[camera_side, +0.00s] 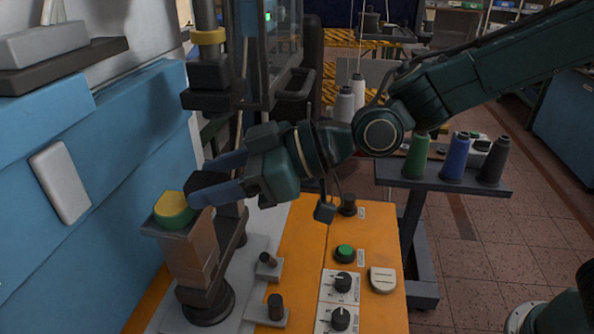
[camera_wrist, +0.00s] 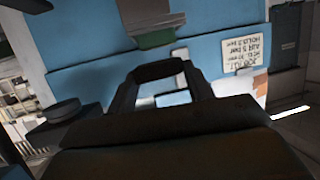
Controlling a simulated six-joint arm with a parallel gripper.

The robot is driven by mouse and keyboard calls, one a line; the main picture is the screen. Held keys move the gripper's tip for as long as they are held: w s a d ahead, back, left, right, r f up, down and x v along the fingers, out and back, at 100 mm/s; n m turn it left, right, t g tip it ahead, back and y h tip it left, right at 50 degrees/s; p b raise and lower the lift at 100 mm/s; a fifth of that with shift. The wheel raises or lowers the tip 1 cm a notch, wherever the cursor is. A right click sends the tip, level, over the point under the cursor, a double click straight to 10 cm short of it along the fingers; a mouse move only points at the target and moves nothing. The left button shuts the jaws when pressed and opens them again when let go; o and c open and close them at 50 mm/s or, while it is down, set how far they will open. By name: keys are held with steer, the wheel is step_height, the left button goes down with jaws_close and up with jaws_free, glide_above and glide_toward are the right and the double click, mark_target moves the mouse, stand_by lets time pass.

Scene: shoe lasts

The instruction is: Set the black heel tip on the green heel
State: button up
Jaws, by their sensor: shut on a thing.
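The green heel (camera_side: 176,221) sits on top of a brown upright last (camera_side: 190,257) at the left in the side view, with a yellow upper face. A green patch that looks like it shows at the top of the wrist view (camera_wrist: 156,39). My gripper (camera_side: 203,187) comes in from the right with its blue fingers pointing left. It is shut on the black heel tip (camera_wrist: 156,70), a dark piece between the fingertips. The tip is close to the right of the heel and slightly above it; whether they touch is unclear. The fingers partly hide the tip in the side view.
A blue wall panel (camera_side: 105,160) stands close on the left. A dark vertical post (camera_side: 209,75) rises behind my gripper. An orange panel (camera_side: 300,235) with knobs and a green button (camera_side: 345,252) lies below. Thread cones stand on a shelf (camera_side: 445,182) at right.

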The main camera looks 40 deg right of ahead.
mark_target(201, 183)
steer(key=shift+w+a, duration=0.25)
steer(key=shift+a, duration=0.2)
steer(key=shift+w+a, duration=0.55)
steer(key=shift+a, duration=0.2)
steer(key=shift+w+a, duration=0.5)
steer(key=shift+a, duration=0.25)
steer(key=shift+w+a+f, duration=0.15)
steer(key=shift+f, duration=0.6)
steer(key=shift+f, duration=0.15)
steer(key=o, duration=1)
